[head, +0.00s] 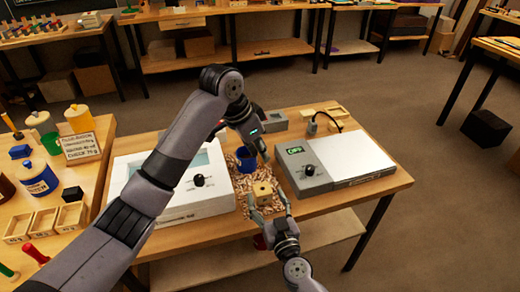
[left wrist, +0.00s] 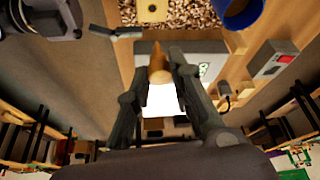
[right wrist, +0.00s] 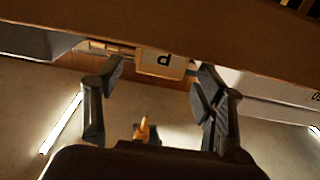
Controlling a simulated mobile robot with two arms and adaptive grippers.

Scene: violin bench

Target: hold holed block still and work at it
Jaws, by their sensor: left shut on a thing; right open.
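The holed block (head: 262,189) is a pale wooden cube with a dark hole in its top, on a bed of wood chips (head: 240,203). It also shows at the top of the left wrist view (left wrist: 152,8). In the right wrist view its side bears a letter (right wrist: 162,62). My right gripper (head: 268,204) is open, its fingers on either side of the block's near part; contact is not clear. My left gripper (head: 262,153) is above and beyond the block, shut on a tapered orange-brown wooden piece (left wrist: 159,66), which is hard to see in the head view.
A white-topped device (head: 350,154) is to the right; a white box with a black knob (head: 205,206) is to the left. A side table with jars and small trays (head: 44,221) stands further left.

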